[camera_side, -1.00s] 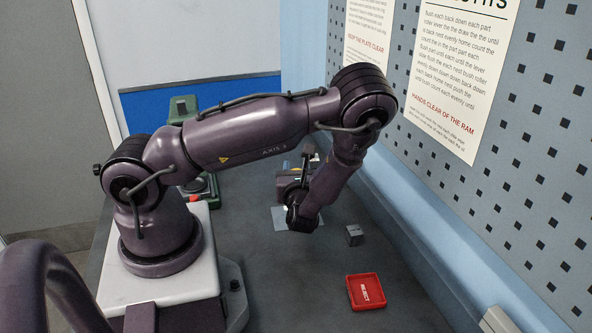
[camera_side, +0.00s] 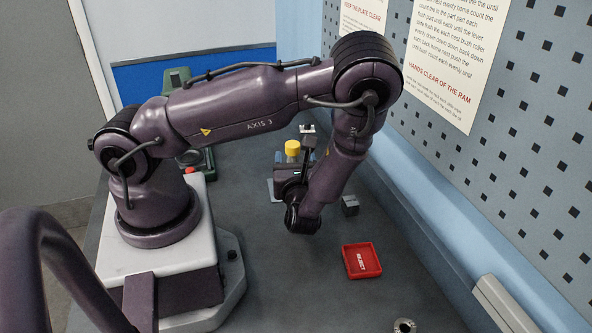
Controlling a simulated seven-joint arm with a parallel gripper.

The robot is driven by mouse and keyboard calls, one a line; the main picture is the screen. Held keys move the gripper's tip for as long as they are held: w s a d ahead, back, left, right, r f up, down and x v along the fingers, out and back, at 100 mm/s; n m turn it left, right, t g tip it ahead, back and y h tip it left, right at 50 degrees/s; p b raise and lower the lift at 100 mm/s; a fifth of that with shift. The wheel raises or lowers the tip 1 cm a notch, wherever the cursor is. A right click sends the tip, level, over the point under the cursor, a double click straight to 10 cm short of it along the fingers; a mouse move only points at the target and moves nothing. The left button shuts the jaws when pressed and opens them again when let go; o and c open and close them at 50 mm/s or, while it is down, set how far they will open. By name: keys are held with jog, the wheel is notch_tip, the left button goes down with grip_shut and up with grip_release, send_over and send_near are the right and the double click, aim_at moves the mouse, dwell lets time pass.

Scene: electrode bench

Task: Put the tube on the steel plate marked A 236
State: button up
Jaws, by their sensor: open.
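A yellow-capped tube (camera_side: 292,148) stands out beyond my wrist in the side view. Its lower part is hidden. My gripper (camera_side: 302,162) is beyond my wrist, close beside the tube in the picture. It is open, but its fingertips are hard to make out against the dark parts there. I cannot tell whether it touches the tube. A pale flat plate (camera_side: 272,190) lies on the bench, partly hidden by my wrist. No mark on it can be read, so I cannot tell if it is the steel plate A 236.
A metal ring-shaped piece (camera_side: 404,326) is at the bottom edge. A green machine (camera_side: 178,79) stands behind my arm. The pegboard wall (camera_side: 520,160) bounds the right.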

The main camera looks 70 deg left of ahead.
jog(key=s+d+r+n+h, duration=0.2)
jog(key=d+r+n+h, duration=0.2)
jog(key=r+n+h, duration=0.2)
jog(key=s+d+r+n+t+h, duration=0.1)
jog(key=d+r+n+h, duration=0.4)
jog(key=r, duration=0.5)
jog(key=s+d+r+n+h, duration=0.4)
jog(key=d+r+n+h, duration=0.1)
jog(key=r+n, duration=0.3)
jog(key=shift+r+n+t+h, duration=0.3)
jog(key=shift+r+n+h, duration=0.1)
jog(key=shift+n+h, duration=0.4)
